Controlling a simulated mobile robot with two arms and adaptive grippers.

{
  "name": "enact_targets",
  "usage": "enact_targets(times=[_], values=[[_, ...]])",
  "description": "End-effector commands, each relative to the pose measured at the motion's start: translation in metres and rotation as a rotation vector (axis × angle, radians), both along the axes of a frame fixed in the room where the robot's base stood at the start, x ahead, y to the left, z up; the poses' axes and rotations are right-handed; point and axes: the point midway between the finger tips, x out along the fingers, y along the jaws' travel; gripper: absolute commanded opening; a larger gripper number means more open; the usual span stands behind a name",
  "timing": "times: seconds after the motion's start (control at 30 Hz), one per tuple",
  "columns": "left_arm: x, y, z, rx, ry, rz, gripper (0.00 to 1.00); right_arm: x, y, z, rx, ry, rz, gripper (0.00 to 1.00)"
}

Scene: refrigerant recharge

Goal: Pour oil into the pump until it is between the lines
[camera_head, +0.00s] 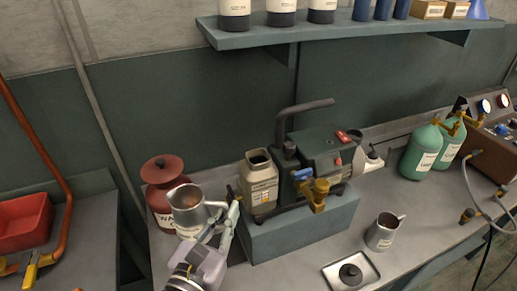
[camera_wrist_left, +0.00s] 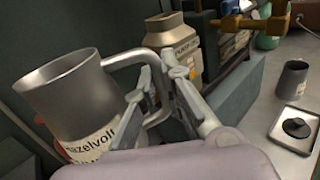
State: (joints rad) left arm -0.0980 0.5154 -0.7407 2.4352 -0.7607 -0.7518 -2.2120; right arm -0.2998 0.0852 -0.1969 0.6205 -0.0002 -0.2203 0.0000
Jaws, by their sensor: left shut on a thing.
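My left gripper (camera_head: 228,222) is shut on the handle of a metal jug (camera_head: 186,207). The handle between the fingers also shows in the left wrist view (camera_wrist_left: 160,95). The jug is roughly upright, at the bench's left end, left of the pump; its contents are hidden. The dark green vacuum pump (camera_head: 322,150) has a black carrying handle and brass and blue fittings. It stands on a grey block (camera_head: 290,232). A beige open-mouthed bottle (camera_head: 259,180), labelled partly "PUMP O", stands close to the pump's left side. I cannot make out level lines. My right gripper is not in view.
A red lidded can (camera_head: 163,180) stands behind the jug. A metal mug (camera_head: 384,231) and a tray (camera_head: 337,283) holding a black cap (camera_head: 350,273) sit in front right. Green cylinders (camera_head: 421,152) stand further right. A shelf (camera_head: 330,33) with bottles overhangs the pump.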

Motion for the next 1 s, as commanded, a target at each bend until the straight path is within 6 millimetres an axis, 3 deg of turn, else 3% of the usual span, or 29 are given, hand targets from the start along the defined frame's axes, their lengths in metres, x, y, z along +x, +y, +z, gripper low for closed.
enact_targets(times=[0.03,0.57,0.8,1.0], values=[[0.003,-0.008,0.014,0.003,-0.011,-0.023,0.00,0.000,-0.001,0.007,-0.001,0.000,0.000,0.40],[0.010,-0.098,0.095,0.003,-0.010,-0.317,0.00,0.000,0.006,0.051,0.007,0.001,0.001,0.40],[0.006,-0.148,0.135,0.006,-0.009,-0.501,0.00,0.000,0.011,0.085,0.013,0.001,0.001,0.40],[0.005,-0.176,0.151,0.004,-0.004,-0.627,0.00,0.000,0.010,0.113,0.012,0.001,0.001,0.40]])
